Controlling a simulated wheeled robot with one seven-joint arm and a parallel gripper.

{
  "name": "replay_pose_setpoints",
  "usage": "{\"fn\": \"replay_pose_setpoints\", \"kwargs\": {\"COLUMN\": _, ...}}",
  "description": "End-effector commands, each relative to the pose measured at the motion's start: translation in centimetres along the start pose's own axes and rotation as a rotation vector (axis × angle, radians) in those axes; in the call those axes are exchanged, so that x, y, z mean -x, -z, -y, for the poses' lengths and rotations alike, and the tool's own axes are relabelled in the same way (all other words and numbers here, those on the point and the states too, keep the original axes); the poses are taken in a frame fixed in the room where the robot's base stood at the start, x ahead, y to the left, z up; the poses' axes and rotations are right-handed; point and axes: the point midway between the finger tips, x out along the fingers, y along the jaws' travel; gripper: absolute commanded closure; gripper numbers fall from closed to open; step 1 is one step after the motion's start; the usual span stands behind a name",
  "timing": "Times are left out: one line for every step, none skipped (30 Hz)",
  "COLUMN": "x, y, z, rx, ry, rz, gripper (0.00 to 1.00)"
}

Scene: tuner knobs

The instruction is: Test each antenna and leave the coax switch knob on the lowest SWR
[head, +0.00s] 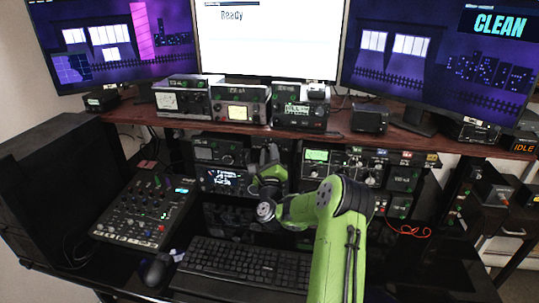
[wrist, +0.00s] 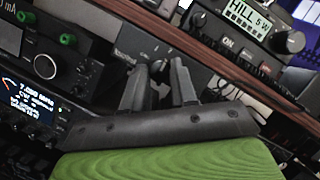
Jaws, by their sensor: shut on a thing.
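My gripper (head: 268,155) is at the equipment rack under the wooden shelf, seen from behind in the head view. In the wrist view my gripper (wrist: 159,70) has its fingers closed around a small dark knob on the front of a black box (wrist: 128,42). This looks like the coax switch knob, but the fingers hide most of it. Its pointer direction and the position labels cannot be read. A lit radio display (wrist: 30,98) with an arc scale sits at left in the wrist view. It also shows in the head view (head: 222,179); its SWR value is too small to read.
A wooden shelf (head: 385,138) overhangs the rack, close above my gripper. Radios with meters (head: 237,113) stand on it. The middle monitor (head: 270,45) reads "Ready", the right one (head: 497,24) "CLEAN". A keyboard (head: 240,263) and a mixer (head: 140,215) cover the desk.

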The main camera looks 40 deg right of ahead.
Motion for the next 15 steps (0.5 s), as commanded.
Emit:
{"fn": "replay_pose_setpoints", "kwargs": {"x": 0.0, "y": -0.02, "z": 0.03, "rx": 0.0, "ry": 0.001, "rz": 0.0, "gripper": 1.0}}
{"fn": "replay_pose_setpoints", "kwargs": {"x": 0.0, "y": -0.02, "z": 0.03, "rx": 0.0, "ry": 0.001, "rz": 0.0, "gripper": 1.0}}
{"fn": "replay_pose_setpoints", "kwargs": {"x": 0.0, "y": -0.02, "z": 0.02, "rx": -0.001, "ry": 0.001, "rz": 0.0, "gripper": 1.0}}
{"fn": "replay_pose_setpoints", "kwargs": {"x": 0.0, "y": -0.01, "z": 0.02, "rx": -0.003, "ry": 0.002, "rz": 0.0, "gripper": 1.0}}
{"fn": "replay_pose_setpoints", "kwargs": {"x": 0.0, "y": -0.01, "z": 0.01, "rx": -0.006, "ry": 0.003, "rz": 0.0, "gripper": 1.0}}
{"fn": "replay_pose_setpoints", "kwargs": {"x": 0.0, "y": 0.0, "z": 0.0, "rx": -0.011, "ry": 0.005, "rz": 0.0, "gripper": 1.0}}
{"fn": "replay_pose_setpoints", "kwargs": {"x": 0.0, "y": 0.01, "z": -0.01, "rx": -0.017, "ry": 0.007, "rz": -0.001, "gripper": 1.0}}
{"fn": "replay_pose_setpoints", "kwargs": {"x": 0.01, "y": 0.02, "z": -0.03, "rx": -0.024, "ry": 0.01, "rz": -0.001, "gripper": 1.0}}
{"fn": "replay_pose_setpoints", "kwargs": {"x": 0.01, "y": 0.04, "z": -0.06, "rx": -0.035, "ry": 0.014, "rz": -0.002, "gripper": 1.0}}
{"fn": "replay_pose_setpoints", "kwargs": {"x": 0.01, "y": 0.05, "z": -0.1, "rx": -0.046, "ry": 0.018, "rz": -0.003, "gripper": 1.0}}
{"fn": "replay_pose_setpoints", "kwargs": {"x": 0.01, "y": 0.05, "z": -0.13, "rx": -0.059, "ry": 0.022, "rz": -0.003, "gripper": 1.0}}
{"fn": "replay_pose_setpoints", "kwargs": {"x": 0.02, "y": 0.05, "z": -0.15, "rx": -0.079, "ry": 0.029, "rz": -0.004, "gripper": 1.0}}
{"fn": "replay_pose_setpoints", "kwargs": {"x": 0.02, "y": 0.07, "z": -0.17, "rx": -0.094, "ry": 0.036, "rz": -0.005, "gripper": 1.0}}
{"fn": "replay_pose_setpoints", "kwargs": {"x": 0.03, "y": 0.09, "z": -0.2, "rx": -0.111, "ry": 0.042, "rz": -0.006, "gripper": 1.0}}
{"fn": "replay_pose_setpoints", "kwargs": {"x": 0.03, "y": 0.09, "z": -0.27, "rx": -0.139, "ry": 0.051, "rz": -0.007, "gripper": 1.0}}
